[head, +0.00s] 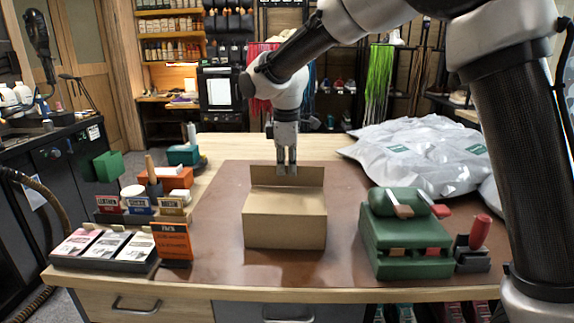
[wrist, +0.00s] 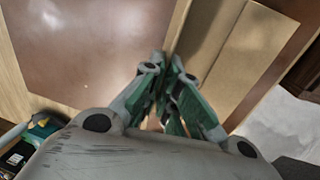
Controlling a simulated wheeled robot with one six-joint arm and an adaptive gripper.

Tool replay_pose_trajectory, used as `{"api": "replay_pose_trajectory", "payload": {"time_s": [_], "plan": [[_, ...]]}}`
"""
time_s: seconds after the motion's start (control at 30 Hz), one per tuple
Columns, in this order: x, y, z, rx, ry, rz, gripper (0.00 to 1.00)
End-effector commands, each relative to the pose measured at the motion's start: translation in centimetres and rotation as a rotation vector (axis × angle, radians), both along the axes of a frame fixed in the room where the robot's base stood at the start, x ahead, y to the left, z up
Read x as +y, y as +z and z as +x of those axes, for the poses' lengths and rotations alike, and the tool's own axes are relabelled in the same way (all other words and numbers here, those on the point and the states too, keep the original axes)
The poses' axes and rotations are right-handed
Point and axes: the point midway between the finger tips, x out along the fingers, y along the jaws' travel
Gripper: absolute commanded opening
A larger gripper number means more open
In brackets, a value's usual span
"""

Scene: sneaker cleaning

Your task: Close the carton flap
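The brown cardboard carton (head: 285,222) sits on the mat in the middle of the table. Its flap (head: 312,177) stands up at the back edge, above the closed-looking top face. My gripper (head: 287,172) points straight down at the flap, and its fingertips overlap the flap in the head view. The fingers are close together, and I see nothing held between them. In the wrist view my gripper (wrist: 164,66) has its tips beside a cardboard edge, with the carton (wrist: 226,48) to the right. Whether the tips touch the flap cannot be told.
A green box (head: 405,247) with brushes and a red-handled tool (head: 480,232) stand right of the carton. A black display rack (head: 105,262) and an orange sign (head: 173,246) stand left. Plastic bags (head: 425,150) lie at the back right. The mat (head: 220,205) is bare beside the carton.

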Motion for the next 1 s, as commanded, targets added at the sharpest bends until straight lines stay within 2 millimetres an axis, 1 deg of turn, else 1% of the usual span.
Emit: {"api": "replay_pose_trajectory", "payload": {"time_s": [0.03,0.1,0.3,0.7,1.0], "plan": [[0.0,0.0,-0.6,-0.041,0.006,-0.003,0.00],[0.0,-0.2,-1.0,-0.107,0.007,-0.007,0.00],[0.1,-0.7,-2.1,-0.282,0.008,-0.016,0.00],[0.0,-2.0,-3.8,-0.588,0.006,-0.036,0.00],[0.1,-3.1,-4.6,-0.806,0.005,-0.048,0.00]]}}
